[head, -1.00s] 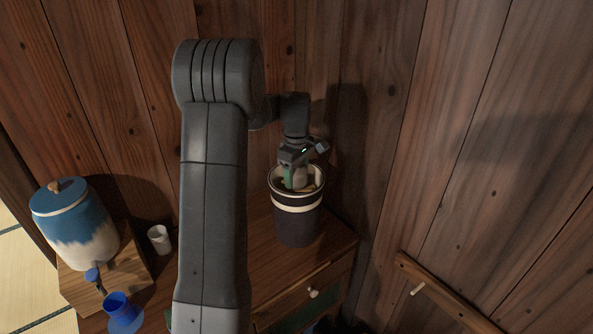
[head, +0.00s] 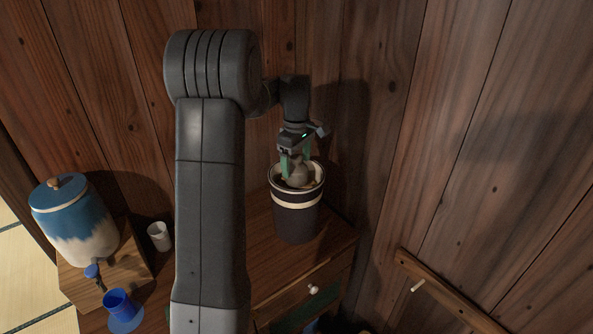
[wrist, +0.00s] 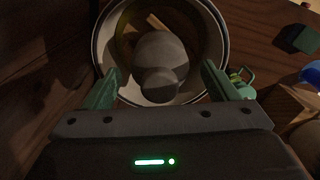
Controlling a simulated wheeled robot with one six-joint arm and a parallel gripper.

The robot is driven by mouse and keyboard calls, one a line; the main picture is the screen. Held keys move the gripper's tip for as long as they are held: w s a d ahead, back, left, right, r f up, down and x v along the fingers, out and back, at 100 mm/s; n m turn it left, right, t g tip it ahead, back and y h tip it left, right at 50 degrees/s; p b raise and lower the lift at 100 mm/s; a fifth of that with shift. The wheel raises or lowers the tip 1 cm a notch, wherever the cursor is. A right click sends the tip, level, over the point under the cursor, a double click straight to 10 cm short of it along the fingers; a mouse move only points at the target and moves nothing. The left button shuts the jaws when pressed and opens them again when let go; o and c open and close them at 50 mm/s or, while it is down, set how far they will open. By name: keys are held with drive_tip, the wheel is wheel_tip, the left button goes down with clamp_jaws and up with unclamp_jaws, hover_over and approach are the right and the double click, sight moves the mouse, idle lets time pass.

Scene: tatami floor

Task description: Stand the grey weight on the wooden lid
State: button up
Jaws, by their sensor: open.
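The grey weight (head: 296,174) stands inside the mouth of a dark crock with cream bands (head: 297,216). In the wrist view the weight (wrist: 160,62) shows as a rounded body with a knob on top. A strip of the wooden lid (wrist: 157,22) shows beside the weight inside the rim; the rest of the lid is hidden under it. The weight appears to rest on the lid. My gripper (head: 297,160) is open above the crock. Its green fingers (wrist: 160,88) are on either side of the weight's knob, apart from it.
The crock stands on a wooden cabinet (head: 262,258) against the plank wall. To the left are a white cup (head: 159,236), a blue and white jar (head: 75,222) on a wooden box, and a blue cup (head: 119,304). A wooden rail (head: 440,290) is on the right wall.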

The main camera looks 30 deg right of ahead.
wheel_tip(320, 180, up, 9)
drive_tip(key=shift+f+b, duration=0.15)
drive_tip(key=shift+b, duration=0.15)
drive_tip(key=shift+s, duration=0.1)
